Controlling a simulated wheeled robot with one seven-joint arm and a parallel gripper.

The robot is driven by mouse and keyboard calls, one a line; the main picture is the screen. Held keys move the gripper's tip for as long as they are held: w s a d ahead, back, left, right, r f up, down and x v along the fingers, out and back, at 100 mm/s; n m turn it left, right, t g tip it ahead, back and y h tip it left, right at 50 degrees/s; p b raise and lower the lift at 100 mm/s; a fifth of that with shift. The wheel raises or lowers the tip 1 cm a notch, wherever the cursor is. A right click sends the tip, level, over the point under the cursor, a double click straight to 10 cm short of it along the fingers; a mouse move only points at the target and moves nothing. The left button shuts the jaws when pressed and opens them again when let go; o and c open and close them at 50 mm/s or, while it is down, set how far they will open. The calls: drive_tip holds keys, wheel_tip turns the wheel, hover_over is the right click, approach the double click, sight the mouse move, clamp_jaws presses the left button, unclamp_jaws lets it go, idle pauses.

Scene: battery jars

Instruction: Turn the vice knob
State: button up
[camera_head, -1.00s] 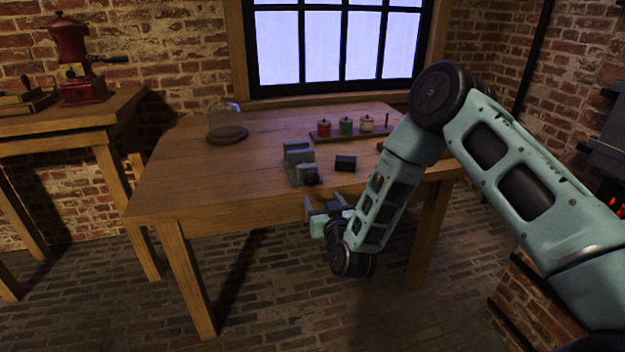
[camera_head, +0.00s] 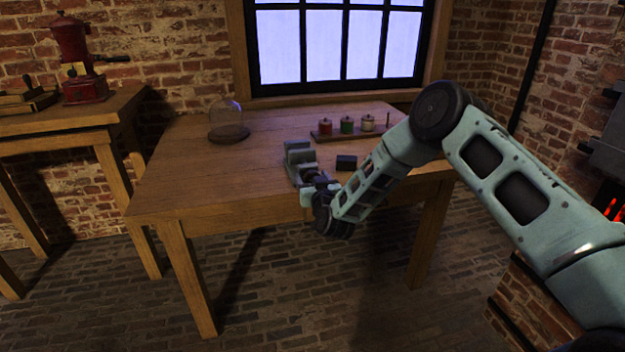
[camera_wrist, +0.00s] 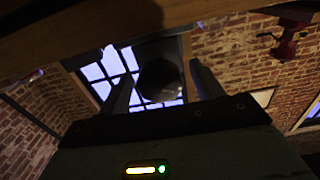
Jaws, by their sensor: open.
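The grey-green vice (camera_head: 299,160) stands near the front edge of the wooden table in the head view. Its dark round knob (camera_wrist: 160,80) shows in the wrist view between my two fingers. My gripper (camera_wrist: 160,92) is open, with one finger on each side of the knob and a visible gap to the right finger. Whether the left finger touches the knob I cannot tell. In the head view my gripper (camera_head: 315,180) is at the front of the vice and mostly hides the knob.
A small dark block (camera_head: 346,162) lies right of the vice. A rack (camera_head: 322,137) with red, green and pale jars stands at the back right. A glass dome (camera_head: 227,122) on a wooden base stands at the back left. The table's left front (camera_head: 200,190) is clear.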

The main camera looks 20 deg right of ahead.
drive_tip(key=c, duration=1)
drive_tip(key=shift+m+b, duration=0.45)
drive_tip(key=shift+m, duration=0.25)
drive_tip(key=o, duration=1)
drive_tip(key=s, duration=1.7)
drive_tip(key=shift+s, duration=0.25)
drive_tip(key=shift+r, duration=0.1)
